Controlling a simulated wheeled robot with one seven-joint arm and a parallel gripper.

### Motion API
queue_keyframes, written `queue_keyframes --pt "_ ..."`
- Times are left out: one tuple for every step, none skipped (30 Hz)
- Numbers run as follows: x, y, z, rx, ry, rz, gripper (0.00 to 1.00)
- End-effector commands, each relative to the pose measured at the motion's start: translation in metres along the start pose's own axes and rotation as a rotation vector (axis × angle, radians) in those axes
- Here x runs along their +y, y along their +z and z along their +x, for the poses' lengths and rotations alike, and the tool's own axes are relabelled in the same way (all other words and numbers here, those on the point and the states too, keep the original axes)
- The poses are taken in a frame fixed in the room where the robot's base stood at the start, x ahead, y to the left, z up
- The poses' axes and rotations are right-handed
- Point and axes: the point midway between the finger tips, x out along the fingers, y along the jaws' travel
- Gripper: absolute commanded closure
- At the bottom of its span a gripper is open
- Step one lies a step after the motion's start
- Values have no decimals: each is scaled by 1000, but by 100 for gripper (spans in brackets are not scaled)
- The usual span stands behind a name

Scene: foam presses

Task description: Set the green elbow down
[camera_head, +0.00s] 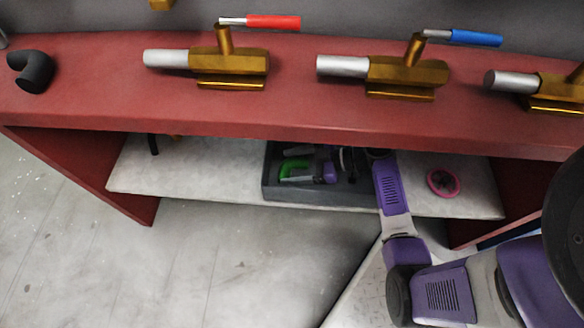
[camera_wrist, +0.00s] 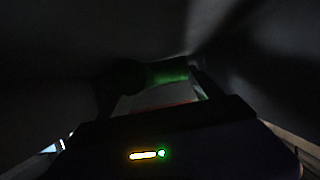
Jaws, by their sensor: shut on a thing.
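The green elbow (camera_head: 290,168) is at the left part of a dark grey crate (camera_head: 320,193) on the low shelf under the bench. My gripper (camera_head: 299,179) reaches into the crate from the right and is shut on the green elbow. In the dark wrist view, part of the green elbow (camera_wrist: 168,73) shows between the fingers; the rest is in shadow. I cannot tell whether the elbow touches the crate floor.
Above is a red bench (camera_head: 130,104) with several brass valves. A black elbow (camera_head: 32,71) lies at its left end. A pink ring-shaped thing (camera_head: 443,182) is on the pale shelf (camera_head: 200,180) right of the crate. The shelf left of the crate is mostly clear.

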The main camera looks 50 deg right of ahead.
Motion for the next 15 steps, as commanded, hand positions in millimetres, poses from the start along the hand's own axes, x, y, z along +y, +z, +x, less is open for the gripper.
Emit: queue_keyframes --pt "1 4 2 1 0 0 78" --pt "0 4 2 1 0 0 78" --pt "0 4 2 1 0 -1 78" --pt "0 3 2 1 0 -1 78" --pt "0 3 2 1 0 -1 78" --pt "0 3 2 1 0 -1 78" --pt "0 3 2 1 0 -1 78" --pt "0 3 2 1 0 -1 78" --pt "0 4 2 1 0 -1 78" --pt "0 5 2 1 0 -1 78" --pt "0 6 3 1 -1 -1 78" --pt "0 7 3 0 -1 -1 23" --pt "0 6 3 0 -1 -1 17" --pt "0 6 3 0 -1 -1 11" --pt "0 6 3 0 -1 0 3"
